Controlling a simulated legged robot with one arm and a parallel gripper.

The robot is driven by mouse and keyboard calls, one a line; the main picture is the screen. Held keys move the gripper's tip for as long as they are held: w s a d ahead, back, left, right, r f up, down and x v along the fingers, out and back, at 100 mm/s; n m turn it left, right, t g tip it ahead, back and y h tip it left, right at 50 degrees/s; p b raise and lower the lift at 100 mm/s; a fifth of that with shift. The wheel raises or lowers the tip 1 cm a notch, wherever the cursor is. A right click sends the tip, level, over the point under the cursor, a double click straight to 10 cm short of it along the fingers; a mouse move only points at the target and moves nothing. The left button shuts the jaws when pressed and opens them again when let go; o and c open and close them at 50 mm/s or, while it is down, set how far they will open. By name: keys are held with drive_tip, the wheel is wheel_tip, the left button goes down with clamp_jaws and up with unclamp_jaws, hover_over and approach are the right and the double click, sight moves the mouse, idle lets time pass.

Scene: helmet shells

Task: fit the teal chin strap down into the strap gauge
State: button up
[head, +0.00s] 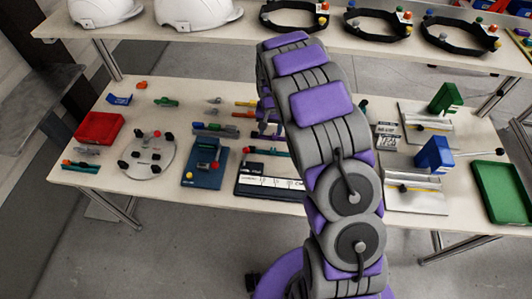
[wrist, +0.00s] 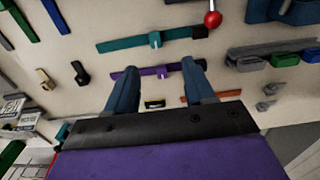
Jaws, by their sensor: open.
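A teal strap (wrist: 128,44) with a raised clip in its middle and a dark end lies flat on the table in the wrist view, just beyond my fingertips. In the head view the teal strap (head: 272,153) lies partly behind my arm. My gripper (wrist: 160,72) is open and empty, pointing down over the table, with a purple strap (wrist: 130,76) showing between and below its fingers. A dark tray with a white marked strip (head: 268,182) lies near the table's front edge in the head view; it may be the strap gauge. My arm covers its right end.
A blue plate with a dark block (head: 204,168), a round grey plate (head: 146,158) and a red bin (head: 99,128) lie to the left. Right are grey fixtures with green (head: 446,98) and blue (head: 434,153) blocks, and a green tray (head: 502,190). A shelf with helmets stands behind.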

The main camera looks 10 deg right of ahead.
drive_tip(key=b, duration=0.1)
hover_over(273, 150)
wheel_tip(273, 150, down, 7)
drive_tip(key=shift+s+d+r, duration=0.1)
drive_tip(key=shift+s+d, duration=0.05)
drive_tip(key=shift+f, duration=0.4)
drive_tip(key=shift+a+f, duration=0.2)
drive_tip(key=shift+f, duration=0.25)
wheel_tip(273, 150, down, 4)
drive_tip(key=shift+a+f+b, duration=0.1)
drive_tip(key=shift+f+b, duration=0.05)
drive_tip(key=shift+b, duration=0.55)
drive_tip(key=shift+f, duration=0.1)
drive_tip(key=shift+d, duration=0.3)
drive_tip(key=shift+a, duration=0.3)
drive_tip(key=c, duration=0.8)
drive_tip(key=shift+d, duration=0.15)
clamp_jaws()
